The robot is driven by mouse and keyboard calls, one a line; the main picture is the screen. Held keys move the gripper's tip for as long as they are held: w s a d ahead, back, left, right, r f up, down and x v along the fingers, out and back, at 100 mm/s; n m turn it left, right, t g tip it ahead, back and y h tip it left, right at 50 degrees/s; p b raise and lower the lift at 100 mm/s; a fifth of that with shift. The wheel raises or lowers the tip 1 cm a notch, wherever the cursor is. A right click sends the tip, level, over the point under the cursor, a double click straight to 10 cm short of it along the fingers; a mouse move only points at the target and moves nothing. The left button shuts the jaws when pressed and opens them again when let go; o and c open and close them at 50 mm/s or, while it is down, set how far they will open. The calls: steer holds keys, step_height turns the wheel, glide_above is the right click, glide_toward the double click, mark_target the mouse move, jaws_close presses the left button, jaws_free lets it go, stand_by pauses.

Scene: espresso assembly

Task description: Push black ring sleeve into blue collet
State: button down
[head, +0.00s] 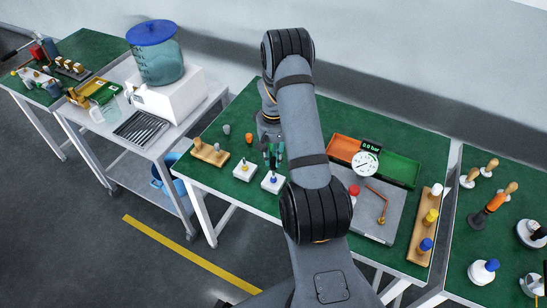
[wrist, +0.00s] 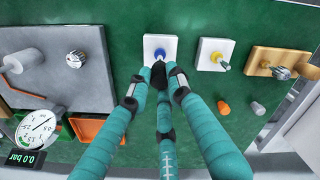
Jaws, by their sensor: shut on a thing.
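The blue collet (wrist: 160,57) stands upright on a white square block (wrist: 152,41), near the top middle of the wrist view. In the head view the same block (head: 265,185) is on the green table just below my gripper (head: 273,153). My gripper (wrist: 160,82) has teal fingers with dark tips, and they reach to the near side of the collet. A small black piece (wrist: 158,74) shows between the fingertips, consistent with the black ring sleeve; the fingers are shut on it. The tips partly hide it, and I cannot tell whether it touches the collet.
A second white block (wrist: 213,47) with a yellow collet is beside the first. A wooden rack (wrist: 262,61), an orange piece (wrist: 223,107) and a grey piece (wrist: 257,108) are nearby. A grey plate (wrist: 85,60) and a gauge (wrist: 38,128) are on the other side.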

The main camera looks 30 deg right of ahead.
steer(key=shift+f+b, duration=0.35)
steer(key=shift+b, duration=0.45)
stand_by(1.7)
steer(key=shift+f+b, duration=1.35)
steer(key=shift+b, duration=0.05)
stand_by(1.7)
steer(key=c, duration=1.6)
jaws_free()
steer(key=shift+o, duration=0.4)
steer(key=shift+r, duration=0.1)
steer(key=shift+r+p, duration=1.9)
steer(key=shift+r, duration=1.05)
